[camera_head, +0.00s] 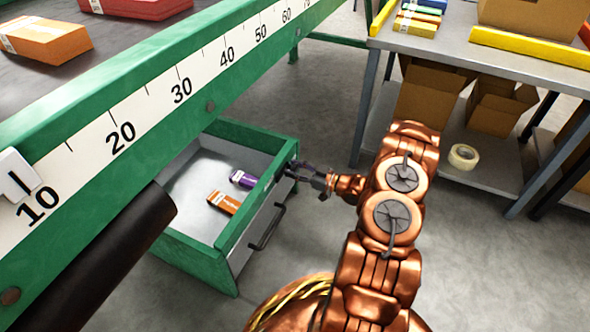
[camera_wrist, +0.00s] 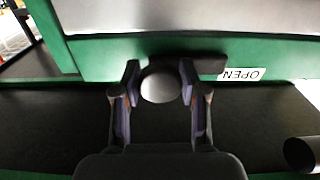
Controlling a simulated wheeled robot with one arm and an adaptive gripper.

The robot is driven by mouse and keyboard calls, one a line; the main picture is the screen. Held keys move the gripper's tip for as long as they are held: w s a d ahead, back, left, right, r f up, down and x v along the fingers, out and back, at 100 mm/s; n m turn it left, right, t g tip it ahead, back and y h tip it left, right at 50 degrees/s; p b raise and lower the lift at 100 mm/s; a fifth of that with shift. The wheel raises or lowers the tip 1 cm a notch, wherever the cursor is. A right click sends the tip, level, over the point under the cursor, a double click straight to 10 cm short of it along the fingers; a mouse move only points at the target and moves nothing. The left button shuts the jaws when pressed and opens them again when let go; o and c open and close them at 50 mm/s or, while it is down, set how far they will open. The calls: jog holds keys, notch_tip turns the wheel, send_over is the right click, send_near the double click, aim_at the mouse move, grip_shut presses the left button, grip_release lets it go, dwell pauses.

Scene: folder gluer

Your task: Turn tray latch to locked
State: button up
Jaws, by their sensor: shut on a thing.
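The green-framed tray (camera_head: 252,212) stands pulled out below the machine's long green rail. My gripper (camera_head: 293,169) is at the far end of the tray's front edge, where it hides the latch in the head view. In the wrist view the two fingers of my gripper (camera_wrist: 160,72) are on either side of a round pale knob (camera_wrist: 161,87), shut on it. A dark latch lever (camera_wrist: 208,64) extends from behind the knob to the right. Its end is next to a white label reading OPEN (camera_wrist: 243,74), seen upside down.
An orange box (camera_head: 223,202) and a purple box (camera_head: 243,179) lie in the tray. A dark bar handle (camera_head: 267,229) is on its front. A dark roller (camera_head: 110,245) is at left. A grey table (camera_head: 500,58) with boxes stands at right; the floor between is clear.

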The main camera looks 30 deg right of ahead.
grip_shut()
